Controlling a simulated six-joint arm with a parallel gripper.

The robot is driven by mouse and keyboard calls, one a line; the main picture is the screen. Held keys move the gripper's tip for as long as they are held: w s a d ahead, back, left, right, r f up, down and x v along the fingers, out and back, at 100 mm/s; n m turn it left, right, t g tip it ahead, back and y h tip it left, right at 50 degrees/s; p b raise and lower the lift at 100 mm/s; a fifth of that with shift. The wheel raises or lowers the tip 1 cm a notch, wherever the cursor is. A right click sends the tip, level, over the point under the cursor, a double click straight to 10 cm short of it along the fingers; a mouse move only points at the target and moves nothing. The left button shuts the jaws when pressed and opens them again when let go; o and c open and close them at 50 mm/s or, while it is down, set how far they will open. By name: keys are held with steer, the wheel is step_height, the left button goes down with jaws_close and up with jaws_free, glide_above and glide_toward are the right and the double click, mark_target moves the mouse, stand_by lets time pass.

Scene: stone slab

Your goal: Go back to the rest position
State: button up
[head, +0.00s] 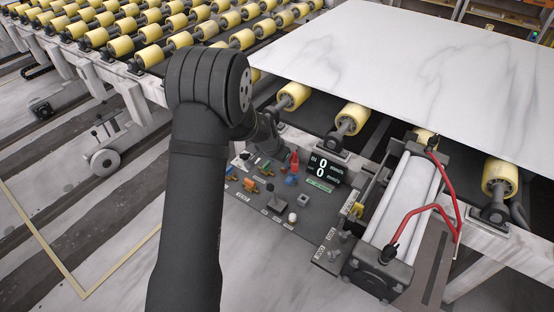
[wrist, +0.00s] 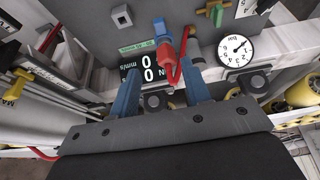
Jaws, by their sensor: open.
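My gripper (wrist: 161,68) shows in the wrist view as two blue fingers spread apart, with nothing held between them. Past the fingertips is a red and blue fitting (wrist: 161,36) on the control panel; I cannot tell how far off it is. In the head view my black arm rises from the bottom and bends over toward the panel (head: 250,212). The fingers are not clearly visible there. The same fitting (head: 293,162) stands upright on the panel, right of my wrist.
A display (head: 325,170) reads zeros beside the fitting. A white cylinder with red hoses (head: 405,205) stands right of the panel. A pale stone slab (head: 400,65) lies on yellow rollers (head: 350,118) behind.

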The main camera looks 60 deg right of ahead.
mark_target(287, 181)
steer(key=shift+f, duration=0.15)
steer(key=x, duration=1.7)
steer(key=shift+d, duration=0.15)
steer(key=shift+r, duration=0.25)
steer(key=v, duration=1.7)
steer(key=x, duration=1.3)
steer(key=a+x, duration=0.1)
steer(key=x, duration=0.5)
steer(key=shift+d+f, duration=0.1)
steer(key=shift+f, duration=0.4)
steer(key=v, duration=1.7)
